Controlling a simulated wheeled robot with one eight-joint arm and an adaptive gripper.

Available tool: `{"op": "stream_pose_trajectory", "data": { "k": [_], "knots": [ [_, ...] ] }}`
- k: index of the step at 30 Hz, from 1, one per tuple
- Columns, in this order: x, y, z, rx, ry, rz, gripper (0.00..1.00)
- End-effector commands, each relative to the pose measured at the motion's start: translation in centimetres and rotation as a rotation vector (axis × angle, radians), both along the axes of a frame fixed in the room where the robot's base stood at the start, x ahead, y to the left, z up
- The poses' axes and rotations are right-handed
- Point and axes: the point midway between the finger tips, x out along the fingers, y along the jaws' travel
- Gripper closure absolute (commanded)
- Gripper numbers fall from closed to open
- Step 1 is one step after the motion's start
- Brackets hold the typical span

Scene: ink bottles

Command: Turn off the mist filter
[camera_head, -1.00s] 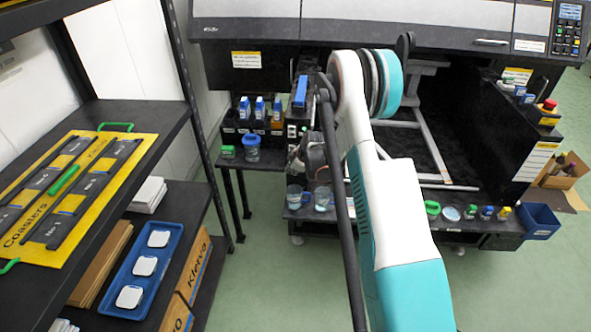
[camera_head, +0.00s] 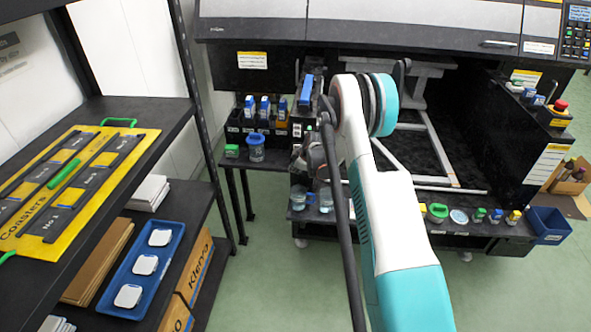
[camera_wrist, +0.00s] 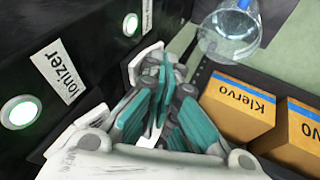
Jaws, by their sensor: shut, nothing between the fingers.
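In the wrist view a dark panel carries a round lit button (camera_wrist: 20,112) beside a white label reading "Ionizer" (camera_wrist: 60,70). A second round lit button (camera_wrist: 130,24) sits farther along the same panel. The label beside it (camera_wrist: 147,15) is too small and cut off to read, so I cannot tell which control is the mist filter. My gripper (camera_wrist: 166,68) is shut and empty, with its fingers beside the panel and right of the buttons. In the head view my gripper is mostly hidden behind my arm.
In the head view, the machine (camera_head: 400,27) fills the back, with a red knob (camera_head: 560,105) at right. A black shelf (camera_head: 160,140) stands left.

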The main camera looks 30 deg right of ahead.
Motion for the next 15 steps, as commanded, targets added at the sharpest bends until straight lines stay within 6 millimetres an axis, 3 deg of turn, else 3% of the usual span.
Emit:
{"op": "stream_pose_trajectory", "data": {
  "k": [9,15],
  "knots": [
    [0.29,-0.12,-0.75,-0.110,-0.164,0.000,1.00],
    [0.23,-0.11,-0.98,-0.117,-0.173,0.000,1.00]
  ]
}}
